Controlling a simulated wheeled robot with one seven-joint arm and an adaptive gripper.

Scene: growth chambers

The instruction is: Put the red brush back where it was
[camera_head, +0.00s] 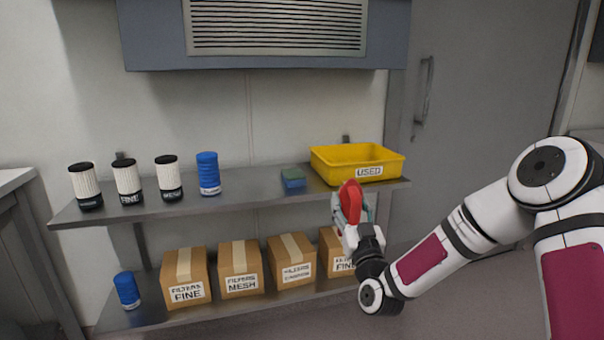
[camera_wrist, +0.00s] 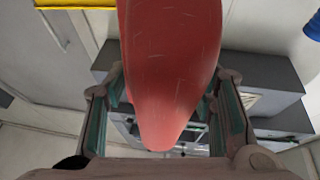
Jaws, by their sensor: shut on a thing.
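The red brush (camera_head: 351,201) is in my gripper (camera_head: 352,215), which is shut on it. They are in front of the right part of the upper shelf (camera_head: 250,197), just below the yellow bin. In the wrist view the brush (camera_wrist: 168,75) fills the middle between the two fingers of my gripper (camera_wrist: 165,115). Its bristles cannot be made out. The gripper hides part of the shelf's front edge and part of the rightmost box below.
On the upper shelf stand white filters (camera_head: 127,182), a blue cylinder (camera_head: 208,174), a green-blue sponge (camera_head: 293,178) and the yellow bin (camera_head: 357,163) marked USED. Cardboard boxes (camera_head: 240,268) and another blue cylinder (camera_head: 127,290) fill the lower shelf. Bare shelf shows between upper blue cylinder and sponge.

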